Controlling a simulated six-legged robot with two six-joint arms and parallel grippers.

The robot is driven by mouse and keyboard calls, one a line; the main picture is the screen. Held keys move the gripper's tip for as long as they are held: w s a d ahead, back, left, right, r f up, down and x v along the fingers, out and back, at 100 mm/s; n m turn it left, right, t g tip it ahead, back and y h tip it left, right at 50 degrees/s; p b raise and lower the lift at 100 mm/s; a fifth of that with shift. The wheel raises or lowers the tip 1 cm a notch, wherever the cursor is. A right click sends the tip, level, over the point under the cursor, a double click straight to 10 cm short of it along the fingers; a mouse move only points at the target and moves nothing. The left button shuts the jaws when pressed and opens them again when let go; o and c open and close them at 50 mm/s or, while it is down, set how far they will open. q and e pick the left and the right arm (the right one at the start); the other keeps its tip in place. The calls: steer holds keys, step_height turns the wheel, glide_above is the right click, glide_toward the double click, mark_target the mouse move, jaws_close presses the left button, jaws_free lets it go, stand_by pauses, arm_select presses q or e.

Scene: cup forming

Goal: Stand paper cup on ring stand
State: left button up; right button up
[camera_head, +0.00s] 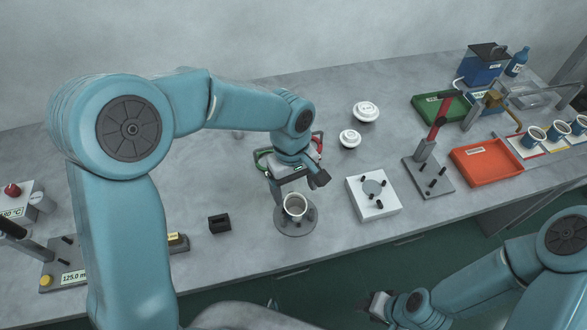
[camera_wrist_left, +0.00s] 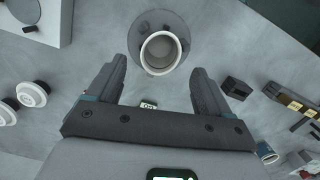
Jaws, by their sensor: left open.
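The white paper cup (camera_head: 294,206) stands upright, mouth up, at the round grey ring stand (camera_head: 284,228) near the table's front edge. In the left wrist view the cup (camera_wrist_left: 161,53) shows its open mouth, with the stand's grey disc (camera_wrist_left: 149,24) around and behind it. My left gripper (camera_head: 299,187) is open just above and behind the cup. In the wrist view its two fingers (camera_wrist_left: 158,68) are spread wide to either side of the cup, apart from it. The cup's lower part and its seat are hidden. My right gripper (camera_head: 377,305) is low at the front; its jaws are unclear.
A white block with a round plate (camera_head: 373,204) stands right of the stand, and a small black block (camera_head: 219,223) left of it. Two white lidded pots (camera_head: 366,111) are behind. A red-handled press (camera_head: 430,165) and an orange tray (camera_head: 486,162) are farther right.

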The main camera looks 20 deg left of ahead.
arm_select(q)
step_height(320, 180, up, 8)
steer(key=shift+w+a, duration=0.25)
steer(key=shift+a, duration=0.05)
steer(key=shift+s+f, duration=0.1)
stand_by(0.4)
